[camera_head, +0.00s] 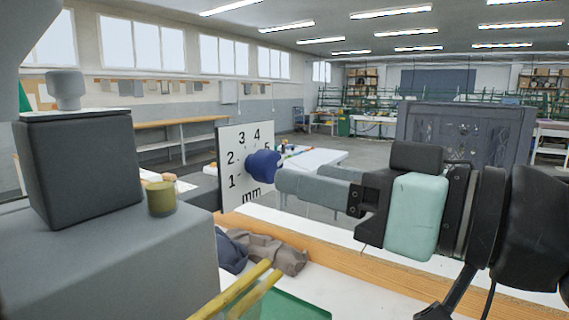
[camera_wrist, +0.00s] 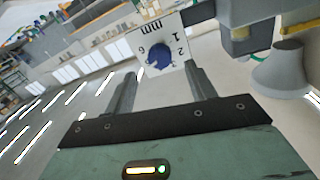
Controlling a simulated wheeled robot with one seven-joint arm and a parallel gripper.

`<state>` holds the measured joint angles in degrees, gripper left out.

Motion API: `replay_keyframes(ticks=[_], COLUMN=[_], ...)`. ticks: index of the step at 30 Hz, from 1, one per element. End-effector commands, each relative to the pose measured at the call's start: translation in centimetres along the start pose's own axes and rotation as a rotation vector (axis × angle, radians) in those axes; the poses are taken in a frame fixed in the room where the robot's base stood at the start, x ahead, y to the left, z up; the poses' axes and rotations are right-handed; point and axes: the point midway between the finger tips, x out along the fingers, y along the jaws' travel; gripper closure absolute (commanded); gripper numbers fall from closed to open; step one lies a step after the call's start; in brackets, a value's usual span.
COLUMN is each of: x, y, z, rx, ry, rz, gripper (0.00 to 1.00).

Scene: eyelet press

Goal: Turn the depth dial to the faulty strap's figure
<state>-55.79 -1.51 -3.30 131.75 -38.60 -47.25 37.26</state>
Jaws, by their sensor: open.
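The depth dial is a blue knob (camera_head: 263,166) on an upright white plate (camera_head: 229,142) marked 1 to 5 and "mm" in the head view. In the wrist view the knob (camera_wrist: 158,57) shows on the plate (camera_wrist: 174,79), with 1, 2 and 6 readable and other figures hidden. Its setting cannot be read. My gripper (camera_head: 300,174) is open and empty, its grey fingers pointing at the knob from the right. In the wrist view the fingertips lie left and right of the knob; contact cannot be told. No strap can be made out as the faulty one.
A grey machine body (camera_head: 130,255) with a dark block (camera_head: 80,165) and a brass cylinder (camera_head: 160,198) stands at left. Yellow rails (camera_head: 235,290), a green tray (camera_head: 295,307) and brown-grey cloth pieces (camera_head: 275,252) lie below the dial. A wooden-edged bench (camera_head: 400,277) runs under my gripper.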

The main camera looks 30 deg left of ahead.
Motion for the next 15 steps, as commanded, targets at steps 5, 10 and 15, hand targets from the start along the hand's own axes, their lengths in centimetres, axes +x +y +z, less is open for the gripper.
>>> replay_keyframes(ticks=[5, 10, 15], x=[3.1, 4.7, 5.1], y=[-0.1, 0.0, 0.0], z=[-0.1, -0.1, 0.0], rx=[0.000, 0.000, 0.000], ry=[-0.002, -0.001, 0.000], rz=[-0.002, 0.000, 0.001], gripper=[0.45, 0.45, 0.45])
